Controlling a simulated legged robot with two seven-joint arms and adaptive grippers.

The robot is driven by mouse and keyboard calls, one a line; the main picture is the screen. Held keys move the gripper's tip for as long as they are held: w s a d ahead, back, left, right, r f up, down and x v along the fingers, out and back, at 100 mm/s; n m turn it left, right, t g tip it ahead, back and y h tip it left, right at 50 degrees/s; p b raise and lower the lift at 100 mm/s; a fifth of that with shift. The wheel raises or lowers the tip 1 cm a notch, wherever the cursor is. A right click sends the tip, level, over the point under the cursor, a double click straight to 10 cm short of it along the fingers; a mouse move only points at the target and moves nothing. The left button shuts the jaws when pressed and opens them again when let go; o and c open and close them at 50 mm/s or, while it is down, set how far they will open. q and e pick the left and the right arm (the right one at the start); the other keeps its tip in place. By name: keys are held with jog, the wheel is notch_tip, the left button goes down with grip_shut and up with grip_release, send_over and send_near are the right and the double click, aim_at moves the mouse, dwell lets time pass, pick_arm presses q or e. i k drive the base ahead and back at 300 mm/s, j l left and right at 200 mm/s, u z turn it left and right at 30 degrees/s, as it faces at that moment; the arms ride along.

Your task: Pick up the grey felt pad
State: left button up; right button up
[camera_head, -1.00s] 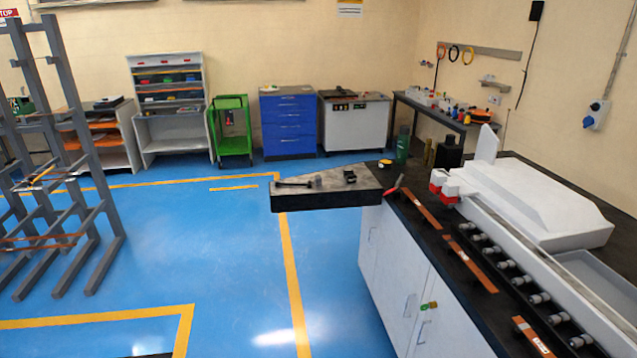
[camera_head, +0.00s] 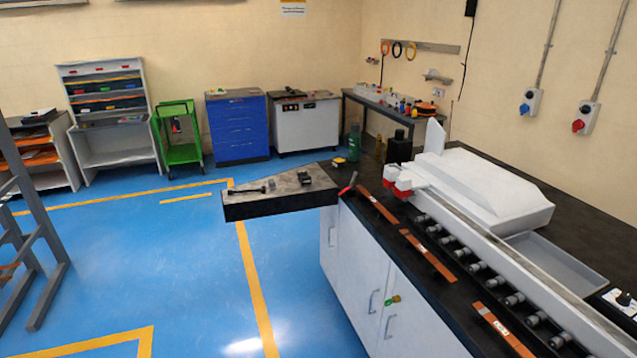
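I cannot make out the grey felt pad with certainty. A small grey piece (camera_head: 271,185) lies on the dark shelf (camera_head: 280,208) that juts out from the left of the bench, but it is too small to tell whether it is the pad. A dark long-handled tool (camera_head: 245,189) and a small black object (camera_head: 304,178) lie near it on the same shelf. Neither of my grippers is in view.
The white bending machine (camera_head: 490,185) stands on the black-topped bench, with orange-brown bars (camera_head: 428,256) in front of its rollers. A red-handled tool (camera_head: 348,183) lies near the shelf. Blue floor (camera_head: 180,260) is clear left of the bench. A grey rack (camera_head: 40,220) stands far left.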

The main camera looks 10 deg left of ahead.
aim_at(272, 183)
jog(key=i+j+z, duration=0.4)
jog(key=j, duration=0.15)
jog(key=i+j+z, duration=0.2)
jog(key=j+z, duration=0.2)
jog(key=j, duration=0.2)
jog(key=i+j+z, duration=0.2)
jog(key=j, duration=0.15)
jog(key=k, duration=0.1)
